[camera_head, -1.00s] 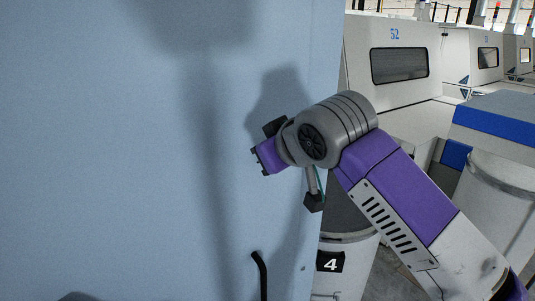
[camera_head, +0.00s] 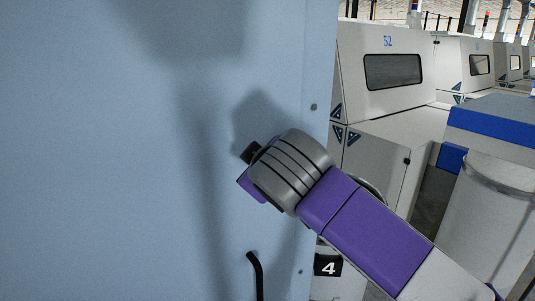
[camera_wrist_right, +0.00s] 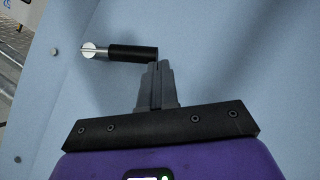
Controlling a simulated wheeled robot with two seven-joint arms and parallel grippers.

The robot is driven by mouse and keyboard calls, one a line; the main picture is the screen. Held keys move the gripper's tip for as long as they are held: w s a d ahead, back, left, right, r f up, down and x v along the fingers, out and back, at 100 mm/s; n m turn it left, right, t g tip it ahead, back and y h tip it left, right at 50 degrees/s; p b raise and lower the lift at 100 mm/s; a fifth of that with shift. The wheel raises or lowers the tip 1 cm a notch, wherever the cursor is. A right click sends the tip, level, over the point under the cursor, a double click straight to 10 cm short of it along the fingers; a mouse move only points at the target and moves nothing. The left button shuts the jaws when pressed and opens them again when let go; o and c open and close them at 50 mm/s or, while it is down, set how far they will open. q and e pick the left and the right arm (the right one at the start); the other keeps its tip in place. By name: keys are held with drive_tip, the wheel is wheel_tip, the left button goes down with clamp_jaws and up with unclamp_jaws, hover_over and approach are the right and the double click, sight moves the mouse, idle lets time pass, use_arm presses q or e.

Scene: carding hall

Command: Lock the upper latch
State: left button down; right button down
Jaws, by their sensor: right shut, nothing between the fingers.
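The upper latch (camera_wrist_right: 125,52) shows in the right wrist view as a round silver slotted hub with a black lever pointing right, on a light blue panel (camera_head: 110,150). My right gripper (camera_wrist_right: 158,66) is shut and empty, its grey fingertips at the lever's free end. I cannot tell whether they touch it. In the head view my right wrist stands close to the panel, near its right edge, and hides the fingertips and the latch. My left gripper is not in view.
A bent black handle (camera_head: 256,273) sticks out low on the panel. Bolt heads (camera_head: 313,107) dot its right edge. Beyond the edge stand white machines (camera_head: 390,110), one marked 52, a pale drum (camera_head: 490,210) and a black number 4 plate (camera_head: 328,265).

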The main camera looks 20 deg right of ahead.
drive_tip(key=w+d+f+n+t+h+b, duration=0.2)
drive_tip(key=d+f+n+t+h+b, duration=0.2)
drive_tip(key=b, duration=1.1)
wheel_tip(320, 180, down, 4)
drive_tip(key=d+n+t, duration=0.2)
drive_tip(key=n, duration=0.3)
drive_tip(key=shift+w+d+f+b, duration=0.15)
drive_tip(key=shift+b, duration=0.25)
drive_tip(key=a+b+v, duration=0.2)
drive_tip(key=v, duration=1)
drive_tip(key=shift+a+f+n, duration=0.15)
drive_tip(key=shift+a+n, duration=0.15)
drive_tip(key=shift+a, duration=0.2)
